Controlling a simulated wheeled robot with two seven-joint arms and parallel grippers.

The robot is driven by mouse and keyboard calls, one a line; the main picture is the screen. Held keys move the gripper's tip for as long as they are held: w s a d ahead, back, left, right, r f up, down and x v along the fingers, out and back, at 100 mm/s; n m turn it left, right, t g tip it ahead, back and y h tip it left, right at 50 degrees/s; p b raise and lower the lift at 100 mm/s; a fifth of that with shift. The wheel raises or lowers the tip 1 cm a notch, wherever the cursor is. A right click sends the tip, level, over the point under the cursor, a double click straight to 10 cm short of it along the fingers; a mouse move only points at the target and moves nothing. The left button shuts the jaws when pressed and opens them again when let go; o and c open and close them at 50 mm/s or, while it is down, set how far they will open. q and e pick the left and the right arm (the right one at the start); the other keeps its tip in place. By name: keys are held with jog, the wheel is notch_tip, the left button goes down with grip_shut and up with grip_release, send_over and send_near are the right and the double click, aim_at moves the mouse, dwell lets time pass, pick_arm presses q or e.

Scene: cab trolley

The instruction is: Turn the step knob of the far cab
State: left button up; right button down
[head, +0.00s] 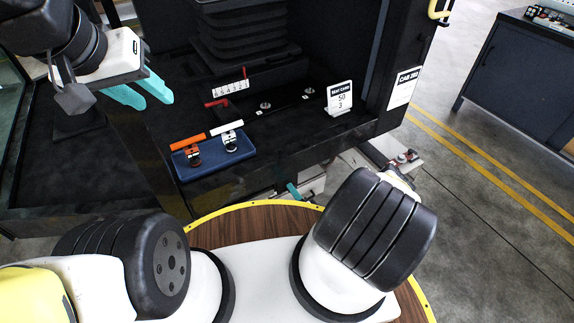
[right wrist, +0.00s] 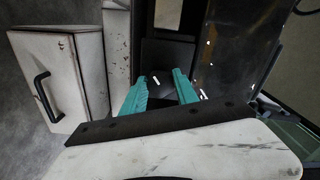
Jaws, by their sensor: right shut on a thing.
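My right gripper (right wrist: 160,84) shows in the right wrist view, its two teal fingers around something dark and narrow that I take for the step knob; the knob itself is mostly hidden. In the head view only a teal fingertip of the right gripper (head: 293,190) shows, low against the front of the dark cab (head: 225,185), below its floor edge. My left gripper (head: 146,90) is raised at the upper left, its teal fingers apart and empty, in front of the cab's left side. A sign (head: 404,87) beginning with CAB hangs on the cab's right post.
A blue tray (head: 184,172) with orange- and white-handled tools lies on the cab floor. A seat card (head: 340,98) and a numbered scale (head: 231,88) stand nearby. A white cabinet (right wrist: 75,75) with a dark handle is left in the wrist view.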

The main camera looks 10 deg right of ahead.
jog(key=n, duration=0.5)
jog(key=shift+f, duration=0.1)
dwell(0.5)
jog(key=c, duration=0.9)
grip_release()
jog(key=shift+c, duration=0.2)
jog(key=v, duration=0.7)
jog(key=shift+s+d, duration=0.15)
jog(key=shift+s, duration=0.2)
